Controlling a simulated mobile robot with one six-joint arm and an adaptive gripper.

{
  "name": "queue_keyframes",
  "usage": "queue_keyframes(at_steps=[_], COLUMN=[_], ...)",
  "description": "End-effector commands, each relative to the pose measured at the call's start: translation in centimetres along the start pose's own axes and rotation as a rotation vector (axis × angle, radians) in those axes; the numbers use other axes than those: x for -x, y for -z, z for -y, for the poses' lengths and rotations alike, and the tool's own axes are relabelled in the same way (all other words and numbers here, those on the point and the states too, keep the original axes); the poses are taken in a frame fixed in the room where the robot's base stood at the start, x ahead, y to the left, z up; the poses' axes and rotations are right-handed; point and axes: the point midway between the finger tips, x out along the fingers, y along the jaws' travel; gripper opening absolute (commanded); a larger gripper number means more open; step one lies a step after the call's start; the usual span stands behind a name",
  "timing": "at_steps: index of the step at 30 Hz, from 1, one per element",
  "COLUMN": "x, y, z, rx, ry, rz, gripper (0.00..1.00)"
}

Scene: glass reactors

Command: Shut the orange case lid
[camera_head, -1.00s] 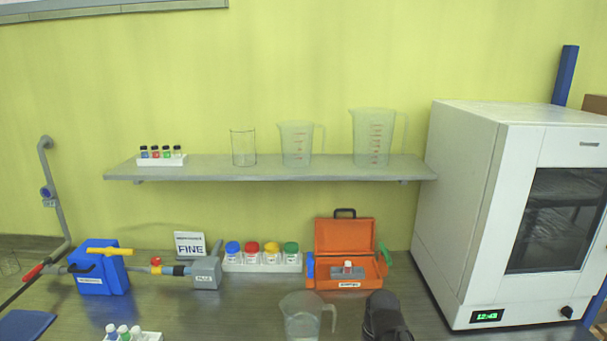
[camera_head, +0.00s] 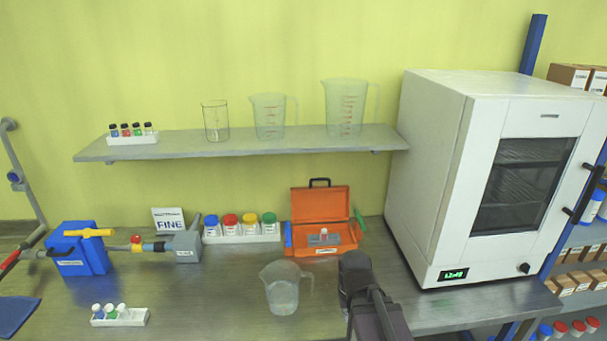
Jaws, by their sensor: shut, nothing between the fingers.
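The orange case (camera_head: 324,244) stands on the bench against the yellow wall, left of the white oven. Its lid (camera_head: 320,205) is open, standing upright at the back with a black handle on top. A grey insert with a small white, red-marked item (camera_head: 323,235) sits inside the case. Blue and green parts show at its left and right sides. My gripper (camera_head: 353,262) is in front of the case, to its lower right, seen from behind. It is shut and empty. Its fingertips are mostly hidden by its own body.
A clear beaker (camera_head: 283,289) stands left of my gripper, close to it. A rack of coloured-lid jars (camera_head: 241,232) is left of the case. The white oven (camera_head: 480,180) blocks the right side. A shelf with glassware (camera_head: 240,143) hangs above.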

Motion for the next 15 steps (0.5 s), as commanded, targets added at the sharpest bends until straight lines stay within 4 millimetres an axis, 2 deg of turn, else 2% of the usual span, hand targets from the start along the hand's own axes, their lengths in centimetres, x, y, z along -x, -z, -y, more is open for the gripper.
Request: queue_keyframes(at_steps=[1, 6, 15], x=[1.6, 3.4, 3.9], y=[0.0, 0.0, 0.0], z=[0.0, 0.0, 0.0], rx=[0.000, -0.001, -0.001], ry=[0.000, 0.000, 0.000], rz=[0.000, 0.000, 0.000], gripper=[0.00, 0.00, 0.00])
